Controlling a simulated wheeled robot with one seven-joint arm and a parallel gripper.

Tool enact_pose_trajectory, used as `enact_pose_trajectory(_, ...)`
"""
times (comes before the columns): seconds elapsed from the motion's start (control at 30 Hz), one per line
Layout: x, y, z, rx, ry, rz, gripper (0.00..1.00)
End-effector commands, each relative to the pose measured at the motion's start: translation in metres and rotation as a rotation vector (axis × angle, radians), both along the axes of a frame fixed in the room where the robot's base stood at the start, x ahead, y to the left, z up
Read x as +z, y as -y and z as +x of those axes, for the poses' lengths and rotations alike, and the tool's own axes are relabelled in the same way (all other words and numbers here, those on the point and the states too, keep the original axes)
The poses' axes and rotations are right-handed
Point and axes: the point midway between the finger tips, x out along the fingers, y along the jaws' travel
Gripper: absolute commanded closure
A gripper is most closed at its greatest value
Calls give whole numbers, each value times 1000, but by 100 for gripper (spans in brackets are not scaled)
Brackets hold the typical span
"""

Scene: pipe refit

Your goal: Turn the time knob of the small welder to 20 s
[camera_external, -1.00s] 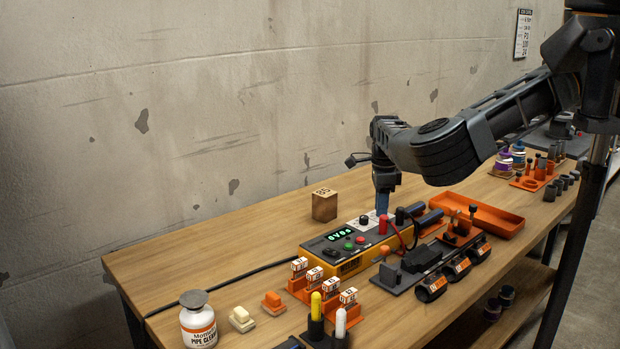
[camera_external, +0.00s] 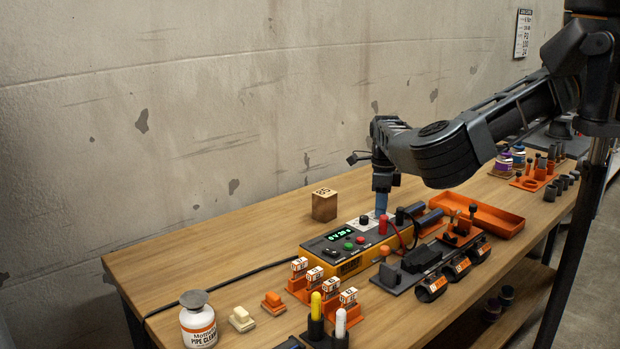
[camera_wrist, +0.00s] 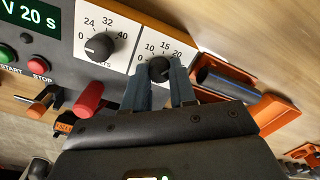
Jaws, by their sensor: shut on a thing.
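The small welder (camera_external: 350,262) is a yellow and dark box on the bench. Its green display (camera_wrist: 34,20) reads "V 20 S" in the wrist view, with the left part cut off. The time knob (camera_wrist: 159,67) is a small black knob on a white dial (camera_wrist: 150,50) marked 10, 15, 20. My gripper (camera_wrist: 161,80) is shut on this knob from above, one blue finger on each side. In the external view my gripper (camera_external: 381,208) is at the welder's far end, and the knob is hidden there.
A second black knob (camera_wrist: 99,46), marked 24, 32, 40, is left of my fingers. A red plug (camera_wrist: 89,98), the green start button and the red stop button (camera_wrist: 37,65) are close by. An orange tray (camera_external: 482,213) and a wooden block (camera_external: 324,206) stand near.

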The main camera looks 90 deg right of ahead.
Motion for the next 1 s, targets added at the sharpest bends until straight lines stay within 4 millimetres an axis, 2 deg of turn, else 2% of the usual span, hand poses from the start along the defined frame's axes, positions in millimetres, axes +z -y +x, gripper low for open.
enact_pose_trajectory(0.03,-1,0,0,1,0,1,71)
enact_pose_trajectory(0.27,0,0,0,1,0,1,49)
enact_pose_trajectory(0.57,3,0,0,1,0,0,48)
enact_pose_trajectory(0.67,13,0,0,0,1,-2,48)
enact_pose_trajectory(1.0,65,0,1,1,2,-1,48)
